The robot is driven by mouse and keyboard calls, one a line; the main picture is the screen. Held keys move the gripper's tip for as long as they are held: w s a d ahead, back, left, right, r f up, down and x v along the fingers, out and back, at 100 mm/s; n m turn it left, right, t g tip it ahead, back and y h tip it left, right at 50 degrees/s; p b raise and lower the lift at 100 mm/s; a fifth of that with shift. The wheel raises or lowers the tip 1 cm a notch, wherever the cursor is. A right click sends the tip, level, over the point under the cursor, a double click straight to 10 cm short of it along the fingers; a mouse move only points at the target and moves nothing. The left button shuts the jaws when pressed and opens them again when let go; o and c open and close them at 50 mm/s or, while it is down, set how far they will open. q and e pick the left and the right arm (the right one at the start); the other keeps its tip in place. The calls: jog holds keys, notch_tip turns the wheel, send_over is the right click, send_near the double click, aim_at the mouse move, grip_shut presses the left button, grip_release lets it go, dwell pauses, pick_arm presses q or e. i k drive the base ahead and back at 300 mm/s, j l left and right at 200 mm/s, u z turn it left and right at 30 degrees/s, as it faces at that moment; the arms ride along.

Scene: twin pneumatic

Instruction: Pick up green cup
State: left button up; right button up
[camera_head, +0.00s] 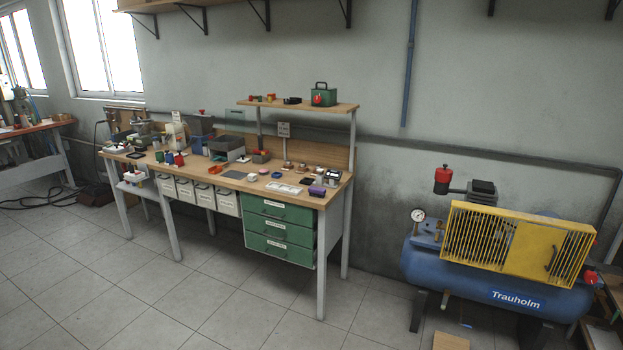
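A small green object (160,156), which looks like the green cup, stands on the workbench (232,181) left of its middle. It is too small in the picture for me to tell its exact shape. A small blue-and-red item (169,158) and a red one (179,159) stand close to its right. Neither of my grippers shows in the head view.
The bench has green drawers (280,232) and pale bins (187,191) below, and a raised shelf (300,104) above. Many small items crowd its top. A blue compressor (480,280) stands at the right. The tiled floor (190,300) in front is clear.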

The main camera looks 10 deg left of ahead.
aim_at(160, 157)
jog(key=i+u, duration=0.45)
jog(key=i+l+u, duration=0.1)
jog(key=i+u, duration=0.35)
jog(key=i+j+u, duration=0.1)
jog(key=i+u, duration=0.95)
jog(key=i+z, duration=0.25)
jog(key=i, duration=0.55)
jog(key=i+j+z, duration=0.25)
jog(key=i, duration=0.55)
jog(key=l, duration=0.1)
